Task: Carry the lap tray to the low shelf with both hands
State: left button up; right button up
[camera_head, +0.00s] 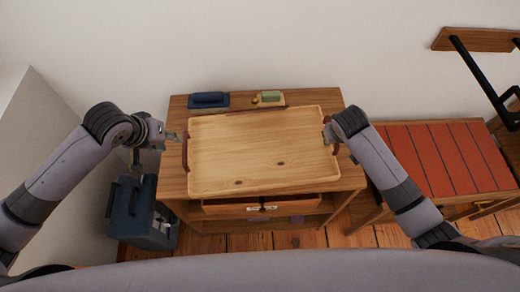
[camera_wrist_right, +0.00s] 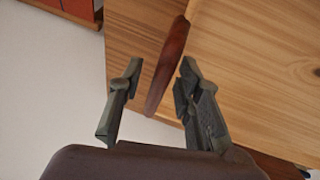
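The lap tray (camera_head: 262,148) is light wood with a raised rim and a dark red-brown handle at each short end. It lies flat on a wooden cabinet top. My left gripper (camera_head: 175,137) is beside the tray's left handle (camera_head: 185,152), apparently just short of it. I cannot tell how far its fingers are apart. My right gripper (camera_head: 329,128) is at the tray's right end. In the right wrist view its fingers (camera_wrist_right: 158,82) are open, with the red-brown handle (camera_wrist_right: 168,62) between them and gaps showing. Which surface is the low shelf is unclear.
The cabinet (camera_head: 352,178) has a slightly open drawer (camera_head: 225,208) below the tray. A blue object (camera_head: 208,100) and a green-topped block (camera_head: 270,97) sit behind the tray. A red slatted bench (camera_head: 445,160) stands right. A dark blue bin (camera_head: 140,212) stands left on the floor.

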jog(key=shift+r, duration=0.1)
jog(key=shift+s+a+r, duration=0.1)
jog(key=shift+s+r, duration=0.05)
jog(key=shift+r, duration=0.15)
jog(key=v, duration=1.1)
jog(key=shift+s, duration=0.1)
